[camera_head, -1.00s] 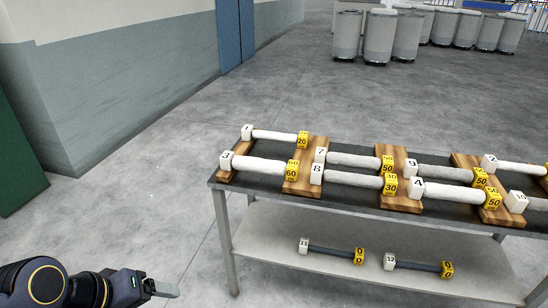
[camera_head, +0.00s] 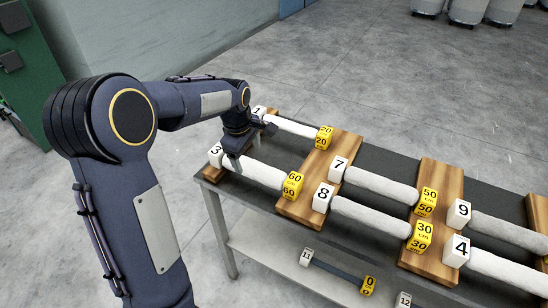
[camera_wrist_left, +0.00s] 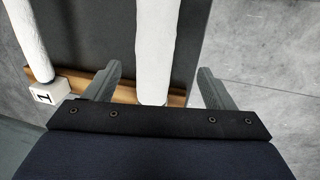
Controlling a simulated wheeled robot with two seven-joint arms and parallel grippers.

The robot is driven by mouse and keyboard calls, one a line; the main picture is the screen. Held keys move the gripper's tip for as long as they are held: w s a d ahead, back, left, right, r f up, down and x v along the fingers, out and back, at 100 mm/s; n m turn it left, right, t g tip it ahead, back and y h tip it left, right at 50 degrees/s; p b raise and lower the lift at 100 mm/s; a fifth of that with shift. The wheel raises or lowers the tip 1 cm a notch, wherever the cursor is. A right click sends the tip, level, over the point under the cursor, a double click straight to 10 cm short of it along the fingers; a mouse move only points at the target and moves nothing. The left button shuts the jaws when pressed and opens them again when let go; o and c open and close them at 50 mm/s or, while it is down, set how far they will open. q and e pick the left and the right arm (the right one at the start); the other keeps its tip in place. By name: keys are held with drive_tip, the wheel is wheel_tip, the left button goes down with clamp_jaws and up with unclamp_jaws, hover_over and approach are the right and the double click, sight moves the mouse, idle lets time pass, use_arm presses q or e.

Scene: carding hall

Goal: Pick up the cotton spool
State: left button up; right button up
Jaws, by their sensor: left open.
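Several white cotton spools with numbered white end blocks and yellow end blocks lie on a table (camera_head: 400,152). My left gripper (camera_head: 252,146) is open above the left end of the table, near spool 1 (camera_head: 294,126) and spool 3 (camera_head: 258,173). In the left wrist view one white spool (camera_wrist_left: 155,40) runs between the two open fingers (camera_wrist_left: 160,69), not gripped. It appears to be spool 3; its number block is hidden by the gripper body. Spool 1 (camera_wrist_left: 25,35) lies left of the fingers. My right gripper is not in view.
Wooden rests (camera_head: 437,185) hold the spools, with other spools close to the right. A lower shelf (camera_head: 285,255) carries dark thin rods. Grey bins (camera_head: 468,10) stand far back. The floor left of the table is open.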

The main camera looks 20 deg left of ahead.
sight(252, 165)
use_arm(q)
drive_tip(key=f, duration=0.2)
drive_tip(key=w+f, duration=0.1)
drive_tip(key=f, duration=0.2)
drive_tip(key=w+f+p, duration=0.1)
drive_tip(key=f, duration=0.1)
drive_tip(key=shift+w+a+f, duration=0.15)
drive_tip(key=shift+f, duration=0.05)
drive_tip(key=c, duration=1.2)
drive_tip(key=shift+r, duration=0.15)
